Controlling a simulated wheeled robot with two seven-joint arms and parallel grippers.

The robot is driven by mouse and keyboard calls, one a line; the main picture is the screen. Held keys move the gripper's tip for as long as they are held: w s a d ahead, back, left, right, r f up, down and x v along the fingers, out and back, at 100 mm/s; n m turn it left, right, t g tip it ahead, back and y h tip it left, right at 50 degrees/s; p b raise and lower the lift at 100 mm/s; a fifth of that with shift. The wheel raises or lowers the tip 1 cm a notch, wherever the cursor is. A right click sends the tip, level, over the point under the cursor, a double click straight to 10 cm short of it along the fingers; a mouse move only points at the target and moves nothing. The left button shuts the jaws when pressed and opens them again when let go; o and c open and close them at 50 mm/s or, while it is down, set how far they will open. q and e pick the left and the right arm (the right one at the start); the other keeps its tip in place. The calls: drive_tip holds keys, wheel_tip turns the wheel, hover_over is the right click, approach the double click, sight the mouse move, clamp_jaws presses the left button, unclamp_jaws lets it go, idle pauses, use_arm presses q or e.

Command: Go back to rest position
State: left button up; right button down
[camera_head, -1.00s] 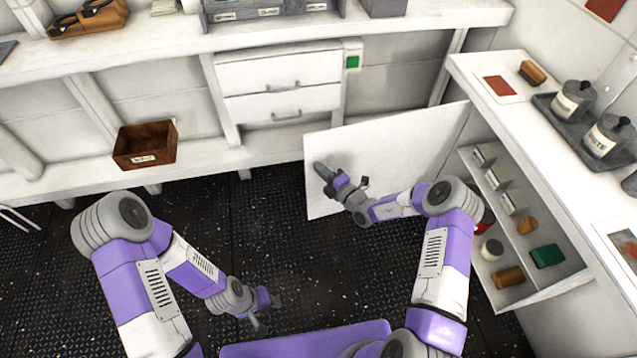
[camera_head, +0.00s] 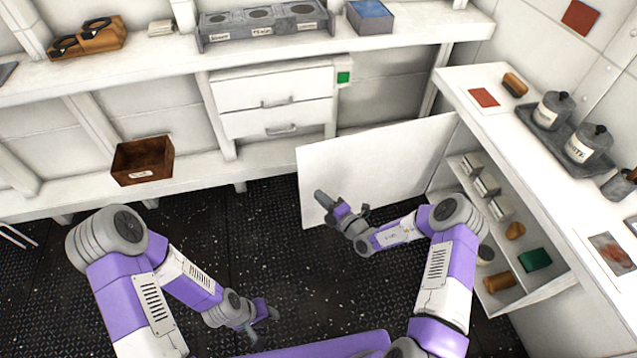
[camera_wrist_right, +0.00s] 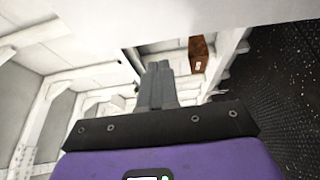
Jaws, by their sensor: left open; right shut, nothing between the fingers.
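My right gripper (camera_head: 322,200) is shut and empty. It is in front of the open white cabinet door (camera_head: 385,165), near its left edge; I cannot tell whether it touches the door. In the right wrist view its fingers (camera_wrist_right: 157,85) are together, with a pale panel close above them. My left gripper (camera_head: 262,325) hangs low over the dark floor at the bottom of the head view, apart from other things. It is open and empty.
The cabinet (camera_head: 540,285) at right stands open with white boxes, a green item and brown items on its shelves. A brown bin (camera_head: 142,160) sits on the low ledge at left. The dark deck floor (camera_head: 245,230) between is clear.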

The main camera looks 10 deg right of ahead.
drive_tip(key=s+p, duration=0.1)
drive_tip(key=s, duration=0.5)
drive_tip(key=shift+s+d+f, duration=0.15)
drive_tip(key=shift+s+d, duration=0.1)
drive_tip(key=shift+d, duration=0.15)
